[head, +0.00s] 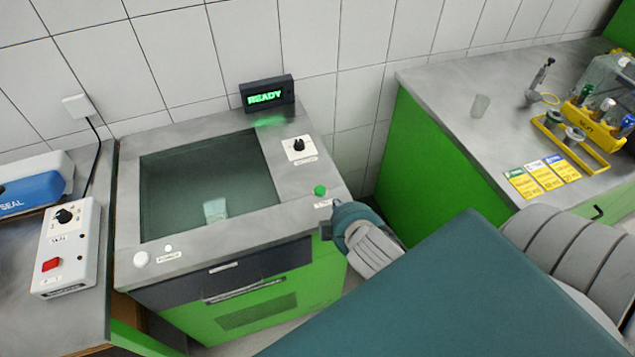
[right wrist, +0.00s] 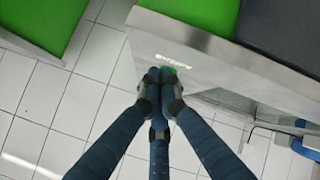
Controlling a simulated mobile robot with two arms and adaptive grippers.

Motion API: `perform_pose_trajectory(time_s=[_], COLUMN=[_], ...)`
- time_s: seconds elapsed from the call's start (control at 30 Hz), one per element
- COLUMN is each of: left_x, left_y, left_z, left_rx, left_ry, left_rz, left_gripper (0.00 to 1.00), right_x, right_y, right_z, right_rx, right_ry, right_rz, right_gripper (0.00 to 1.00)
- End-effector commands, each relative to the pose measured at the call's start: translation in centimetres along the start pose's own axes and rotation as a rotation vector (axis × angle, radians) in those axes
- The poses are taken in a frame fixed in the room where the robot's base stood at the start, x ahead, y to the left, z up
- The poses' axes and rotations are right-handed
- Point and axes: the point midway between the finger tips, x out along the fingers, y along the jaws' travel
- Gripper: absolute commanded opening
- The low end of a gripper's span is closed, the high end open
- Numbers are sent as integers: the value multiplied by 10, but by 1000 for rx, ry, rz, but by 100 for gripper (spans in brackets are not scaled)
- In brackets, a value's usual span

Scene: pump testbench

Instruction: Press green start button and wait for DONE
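The green start button (head: 320,190) sits on the front right corner of the metal testbench top (head: 210,240). The display (head: 267,93) at the back of the bench reads READY in green letters. My right gripper (head: 328,229) is at the bench's front right corner, just in front of the button and apart from it in the head view. In the right wrist view its fingertips (right wrist: 160,78) are together with nothing seen between them. A bit of the green button (right wrist: 171,69) shows just beyond them, partly hidden. My left gripper is not in view.
A dark glass window (head: 180,190) with a pale container under it fills most of the bench top. A seal control box (head: 65,248) stands left. A counter with cards (head: 542,176) stands right.

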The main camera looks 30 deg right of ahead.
Motion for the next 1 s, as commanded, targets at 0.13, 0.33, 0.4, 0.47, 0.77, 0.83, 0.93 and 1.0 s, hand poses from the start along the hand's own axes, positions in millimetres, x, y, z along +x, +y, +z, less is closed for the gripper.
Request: perform_pose_trajectory(time_s=[0.13, 0.33, 0.4, 0.47, 0.77, 0.83, 0.93, 1.0], left_x=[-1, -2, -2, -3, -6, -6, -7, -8], left_y=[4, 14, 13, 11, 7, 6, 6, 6], left_z=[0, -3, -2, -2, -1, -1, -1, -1], left_rx=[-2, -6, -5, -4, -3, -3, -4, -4], left_ry=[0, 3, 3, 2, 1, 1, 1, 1], left_rz=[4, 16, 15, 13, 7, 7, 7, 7], left_gripper=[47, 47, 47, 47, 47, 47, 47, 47], right_x=[4, -14, -26, -39, -84, -75, -50, -32], right_y=[54, 121, 138, 148, 100, 79, 61, 59], right_z=[-34, -102, -131, -155, -237, -229, -198, -172], right_rx=[-174, -523, -677, -831, -1933, -2225, -2643, 2809], right_ry=[119, 312, 383, 443, 735, 780, 827, -829], right_rz=[166, 442, 547, 642, 1086, 1126, 1111, -1032], right_gripper=[0, 0, 0, 0, 0, 0, 0, 0])
